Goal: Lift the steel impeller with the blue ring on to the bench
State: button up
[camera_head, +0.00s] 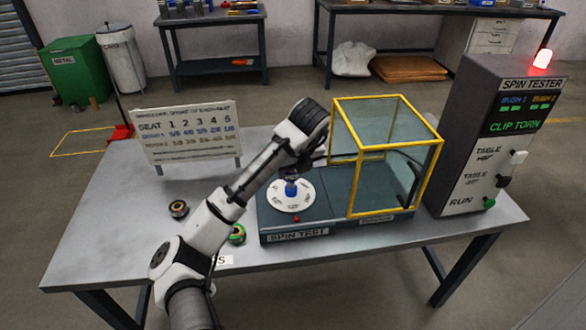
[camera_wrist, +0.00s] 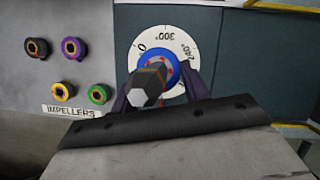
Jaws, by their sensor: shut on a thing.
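The steel impeller with the blue ring (camera_wrist: 172,65) is at the white numbered turntable of the spin test unit; in the head view its blue (camera_head: 291,188) shows over the middle of the turntable (camera_head: 290,200). A grey, blunt-ended shaft (camera_wrist: 148,82) stands up through the ring's middle in the wrist view. My gripper (camera_wrist: 157,86) is shut on the impeller, with one dark finger on each side of it. In the head view my gripper (camera_head: 297,172) comes down from above. Whether the impeller touches the turntable, I cannot tell. The bench (camera_head: 110,220) has bare grey top to the left.
Black (camera_wrist: 37,48), purple (camera_wrist: 75,48), yellow (camera_wrist: 64,77) and green (camera_wrist: 98,94) ringed impellers stand by the IMPELLERS label (camera_wrist: 72,111). A yellow-framed guard (camera_head: 385,150) stands right of the turntable. The tester (camera_head: 490,145) shows CLIP TORN and a lit red lamp. A seat chart (camera_head: 188,133) stands behind.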

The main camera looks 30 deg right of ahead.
aim_at(293, 171)
notch_tip(293, 171, up, 14)
jog(key=p, duration=1.2)
dwell(1.1)
jog(key=shift+a, duration=0.1)
